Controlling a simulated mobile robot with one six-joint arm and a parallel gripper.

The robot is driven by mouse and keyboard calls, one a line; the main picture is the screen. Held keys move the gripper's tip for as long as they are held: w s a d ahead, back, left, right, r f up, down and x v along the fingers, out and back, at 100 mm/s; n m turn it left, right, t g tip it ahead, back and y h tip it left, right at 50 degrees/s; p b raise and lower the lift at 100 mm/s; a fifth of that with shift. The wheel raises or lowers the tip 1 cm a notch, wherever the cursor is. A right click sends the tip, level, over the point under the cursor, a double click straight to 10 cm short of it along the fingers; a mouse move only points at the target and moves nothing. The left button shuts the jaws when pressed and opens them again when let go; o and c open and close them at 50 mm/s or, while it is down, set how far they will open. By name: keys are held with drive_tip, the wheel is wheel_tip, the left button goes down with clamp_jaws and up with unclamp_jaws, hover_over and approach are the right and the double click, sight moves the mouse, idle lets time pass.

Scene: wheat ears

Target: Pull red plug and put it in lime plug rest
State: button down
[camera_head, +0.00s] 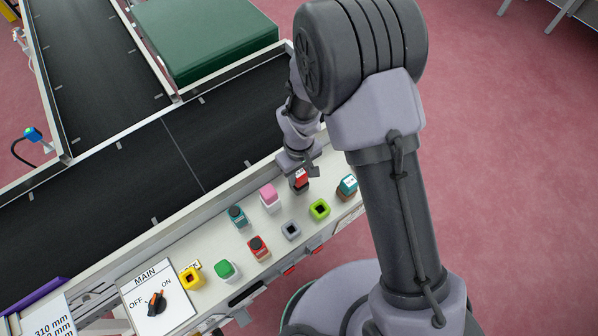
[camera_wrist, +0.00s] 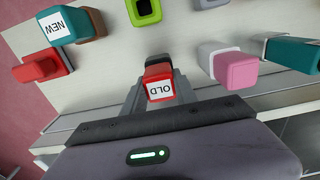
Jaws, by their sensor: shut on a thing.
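The red plug (camera_wrist: 158,72), with a white "OLD" label, sits between the fingers of my gripper (camera_wrist: 150,88), which is shut on it. In the head view the red plug (camera_head: 301,177) shows under my gripper (camera_head: 300,171), near the back edge of the panel. I cannot tell whether the plug is still seated in a socket. The lime plug rest (camera_head: 312,208) is a square lime frame with a dark, empty opening, in front of and right of the plug. It also shows at the top of the wrist view (camera_wrist: 137,14), cut by the edge.
Close by stand a pink plug (camera_head: 268,192), a teal plug labelled "NEW" (camera_wrist: 72,24) and a grey empty rest (camera_head: 291,230). Another teal plug (camera_head: 237,215), a red block (camera_head: 258,247), a green block (camera_head: 226,268) and a yellow rest (camera_head: 191,278) line the panel. A conveyor (camera_head: 130,185) runs behind.

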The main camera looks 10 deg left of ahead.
idle(0.6)
wheel_tip(320, 180, up, 4)
drive_tip(key=p, duration=0.3)
drive_tip(key=shift+r, duration=0.2)
drive_tip(key=shift+f, duration=0.1)
